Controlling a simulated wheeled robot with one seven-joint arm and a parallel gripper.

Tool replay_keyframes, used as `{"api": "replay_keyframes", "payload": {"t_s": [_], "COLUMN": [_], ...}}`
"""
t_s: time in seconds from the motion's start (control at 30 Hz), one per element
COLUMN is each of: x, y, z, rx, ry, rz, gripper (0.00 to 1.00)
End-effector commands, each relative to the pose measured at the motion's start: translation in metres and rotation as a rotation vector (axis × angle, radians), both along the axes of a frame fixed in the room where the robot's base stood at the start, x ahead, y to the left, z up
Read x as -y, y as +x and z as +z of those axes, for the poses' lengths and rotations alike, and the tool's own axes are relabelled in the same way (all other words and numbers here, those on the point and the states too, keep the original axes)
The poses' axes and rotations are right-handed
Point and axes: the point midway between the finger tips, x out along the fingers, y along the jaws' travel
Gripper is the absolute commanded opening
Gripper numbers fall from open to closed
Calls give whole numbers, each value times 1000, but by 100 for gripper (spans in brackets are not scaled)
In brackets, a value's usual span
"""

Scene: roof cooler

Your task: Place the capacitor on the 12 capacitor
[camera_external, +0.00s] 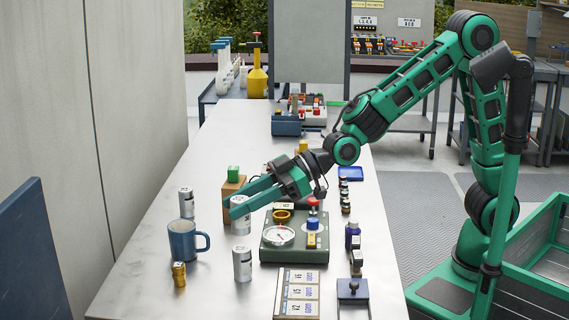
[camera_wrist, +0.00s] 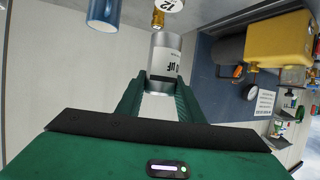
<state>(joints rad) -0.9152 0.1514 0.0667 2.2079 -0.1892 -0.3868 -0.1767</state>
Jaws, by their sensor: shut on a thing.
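My gripper (camera_external: 236,208) is shut on a silver capacitor (camera_external: 240,222) with a white label. The held capacitor also shows in the wrist view (camera_wrist: 165,55), between the green fingers, with "µF" on its label. I cannot tell how far its base is from the table. In the wrist view, a white round top marked "12" (camera_wrist: 170,5) shows at the upper edge, beyond the held capacitor. It seems to match the upright silver capacitor (camera_external: 242,263) nearer the camera in the external view. Another silver capacitor (camera_external: 186,203) stands upright to the left.
A blue mug (camera_external: 183,243) and a small brass can (camera_external: 179,276) stand left of the near capacitor. A green-topped brown block (camera_external: 232,187) is behind my gripper. A grey-green meter box (camera_external: 295,253) sits to the right. Bare table (camera_external: 150,285) lies at the front left.

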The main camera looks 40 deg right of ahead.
Motion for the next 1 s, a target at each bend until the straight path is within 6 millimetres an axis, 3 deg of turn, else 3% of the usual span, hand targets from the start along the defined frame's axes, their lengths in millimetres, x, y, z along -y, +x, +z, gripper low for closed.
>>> {"api": "replay_keyframes", "payload": {"t_s": [0.17, 0.43, 0.83, 0.87, 0.9, 1.0], "x": [2, 2, 2, 2, 2, 2], "y": [6, 5, 6, 5, 5, 5], "z": [-9, -42, -46, -46, -46, -46], "rx": [-1, -1, 0, 0, 0, 0], "ry": [-2, -2, 0, 0, 0, 0], "rz": [1, 1, 1, 1, 1, 1], "gripper": [9, 9, 9, 38, 48, 52]}}
